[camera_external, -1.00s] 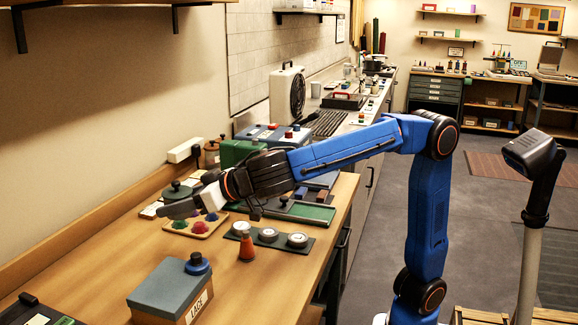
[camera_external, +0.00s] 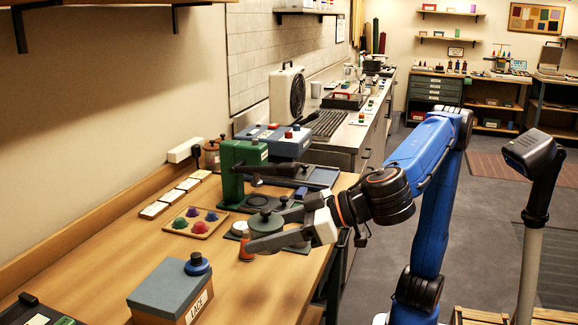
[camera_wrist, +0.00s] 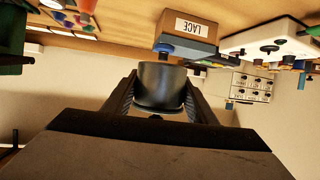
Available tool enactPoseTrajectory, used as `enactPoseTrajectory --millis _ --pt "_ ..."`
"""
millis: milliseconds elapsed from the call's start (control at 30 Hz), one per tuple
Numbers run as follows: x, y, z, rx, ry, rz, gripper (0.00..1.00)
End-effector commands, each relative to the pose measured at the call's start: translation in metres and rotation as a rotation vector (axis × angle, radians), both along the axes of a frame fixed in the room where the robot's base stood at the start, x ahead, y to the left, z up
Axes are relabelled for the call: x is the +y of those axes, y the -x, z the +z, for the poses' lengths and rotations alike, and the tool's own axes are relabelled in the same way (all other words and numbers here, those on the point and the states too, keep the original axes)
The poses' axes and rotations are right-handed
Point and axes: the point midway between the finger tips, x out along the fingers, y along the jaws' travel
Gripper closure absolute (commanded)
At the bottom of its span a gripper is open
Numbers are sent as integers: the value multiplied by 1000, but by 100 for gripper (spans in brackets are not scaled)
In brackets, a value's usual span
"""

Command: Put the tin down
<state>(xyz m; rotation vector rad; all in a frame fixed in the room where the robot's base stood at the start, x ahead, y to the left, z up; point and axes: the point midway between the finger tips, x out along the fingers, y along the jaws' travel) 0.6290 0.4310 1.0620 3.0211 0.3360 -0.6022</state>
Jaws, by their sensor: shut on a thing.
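The tin is a dark grey-green round container with a knobbed lid (camera_external: 265,221). It sits between the fingers of my gripper (camera_external: 272,230), which is shut on it. In the wrist view the tin (camera_wrist: 161,86) shows as a dark cylinder between both fingers (camera_wrist: 160,97). In the external view it is over the right side of the wooden table (camera_external: 190,262), in front of the dark plate with white discs and just behind the orange cone (camera_external: 246,250). The near finger hides its lower part, so I cannot tell whether it touches anything below.
A grey LACE box (camera_external: 170,290) with a blue knob stands at the front. A wooden tray of coloured domes (camera_external: 197,222) and several pale tiles (camera_external: 172,195) lie to the left. A green press (camera_external: 232,172) stands behind. The table between box and tray is clear.

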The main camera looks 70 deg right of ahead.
Motion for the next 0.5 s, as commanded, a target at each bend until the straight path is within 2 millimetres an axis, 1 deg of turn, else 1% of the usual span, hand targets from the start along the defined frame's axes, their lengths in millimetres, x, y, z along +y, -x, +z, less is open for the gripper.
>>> enactPoseTrajectory --millis 33,67,100,267,500 --pt "0 7 1 -2 -1 6 100" --pt "0 7 -4 -1 2 6 100" --pt "0 6 -13 -2 2 4 100" --pt "0 5 -36 -2 2 4 100" --pt "0 5 -61 -2 2 3 100"
